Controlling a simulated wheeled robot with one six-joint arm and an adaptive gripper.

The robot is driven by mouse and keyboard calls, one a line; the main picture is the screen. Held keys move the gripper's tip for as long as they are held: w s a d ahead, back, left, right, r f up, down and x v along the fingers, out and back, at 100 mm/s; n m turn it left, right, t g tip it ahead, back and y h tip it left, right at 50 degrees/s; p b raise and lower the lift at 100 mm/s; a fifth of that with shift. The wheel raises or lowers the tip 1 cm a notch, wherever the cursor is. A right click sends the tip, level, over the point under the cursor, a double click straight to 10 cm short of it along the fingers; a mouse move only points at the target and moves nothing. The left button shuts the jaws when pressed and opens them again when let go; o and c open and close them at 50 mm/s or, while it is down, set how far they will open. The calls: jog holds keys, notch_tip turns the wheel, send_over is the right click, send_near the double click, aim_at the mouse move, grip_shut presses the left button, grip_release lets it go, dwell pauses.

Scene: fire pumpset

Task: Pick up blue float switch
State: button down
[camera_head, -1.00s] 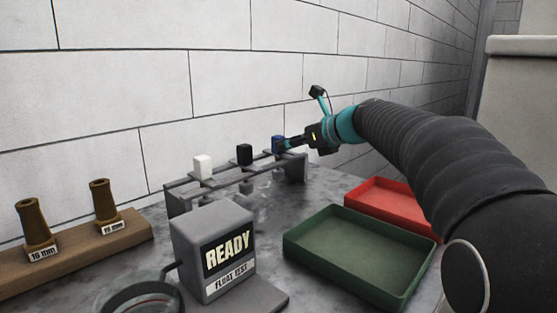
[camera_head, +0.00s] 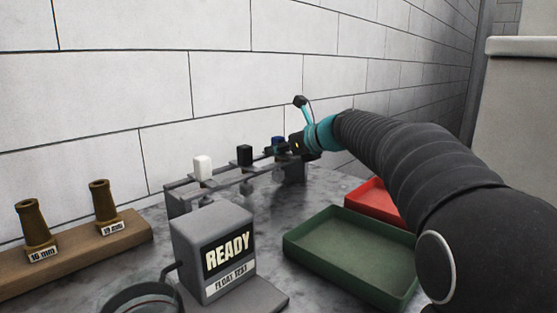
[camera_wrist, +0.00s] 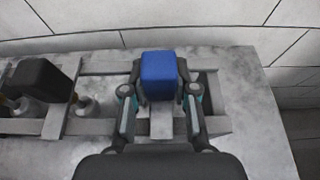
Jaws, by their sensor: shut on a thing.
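The blue float switch (camera_wrist: 160,74) sits between the two fingers of my gripper (camera_wrist: 160,95) in the wrist view, at the right end of the grey rack (camera_wrist: 150,129). In the head view the blue float switch (camera_head: 277,142) shows only in part behind my gripper (camera_head: 283,149). My gripper is shut on the float switch from both sides. The switch's lower part is hidden, so I cannot tell whether it still touches the rack.
A black switch (camera_head: 244,155) and a white switch (camera_head: 203,167) stand in the rack to the left. A green tray (camera_head: 350,260), a red tray (camera_head: 376,199) and a READY float test box (camera_head: 222,250) stand in front. A wall (camera_head: 230,70) rises behind.

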notch_tip(320, 180, up, 9)
jog(key=shift+r+p, duration=0.1)
jog(key=shift+p, duration=0.65)
notch_tip(320, 180, up, 9)
dwell(1.3)
jog(key=shift+r, duration=0.15)
